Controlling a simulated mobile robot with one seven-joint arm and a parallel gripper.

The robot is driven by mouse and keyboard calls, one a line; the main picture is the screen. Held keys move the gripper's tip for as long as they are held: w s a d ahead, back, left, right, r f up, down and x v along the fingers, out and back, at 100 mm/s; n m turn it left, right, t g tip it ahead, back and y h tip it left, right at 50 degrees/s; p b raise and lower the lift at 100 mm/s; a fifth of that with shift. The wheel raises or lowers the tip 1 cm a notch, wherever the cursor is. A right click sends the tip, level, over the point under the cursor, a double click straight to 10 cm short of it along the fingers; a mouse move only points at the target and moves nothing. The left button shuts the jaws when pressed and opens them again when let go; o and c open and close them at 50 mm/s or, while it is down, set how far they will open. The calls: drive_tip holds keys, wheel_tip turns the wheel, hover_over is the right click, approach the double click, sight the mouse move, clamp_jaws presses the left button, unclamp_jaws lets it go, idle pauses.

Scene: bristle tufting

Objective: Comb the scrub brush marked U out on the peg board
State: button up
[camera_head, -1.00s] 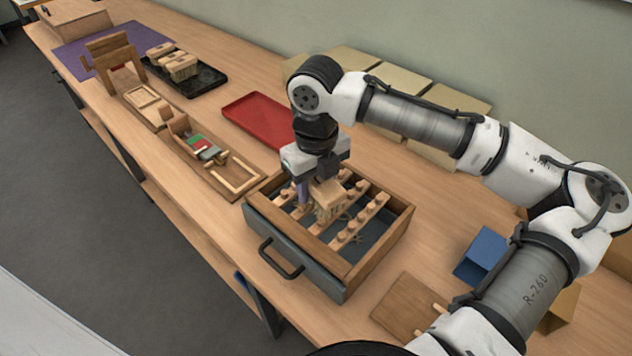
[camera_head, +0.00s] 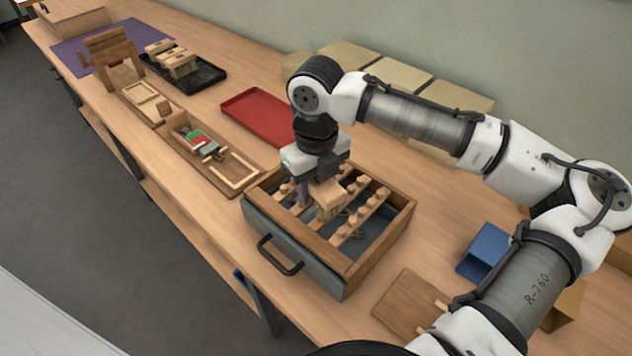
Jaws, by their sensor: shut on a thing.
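My gripper (camera_head: 312,187) is shut on a pale wooden scrub brush (camera_head: 329,197), just over the peg board (camera_head: 370,212). The brush sits low, bristles down among the pegs. I cannot make out a mark on it, and its bristle tips are partly hidden by the pegs. The peg board has rows of wooden pegs on slats, set in an open wooden drawer-like box (camera_head: 296,245) with a dark handle. A few loose bristle bits lie beneath the slats near the brush.
A red tray (camera_head: 262,119) lies behind the box. A black tray (camera_head: 207,77) with several brushes and a wooden stand (camera_head: 112,55) are farther left. A wooden jig with a red and green piece (camera_head: 203,143) lies left of the box. A blue bin (camera_head: 484,252) stands right.

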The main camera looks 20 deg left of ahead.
drive_tip(key=shift+f, duration=0.45)
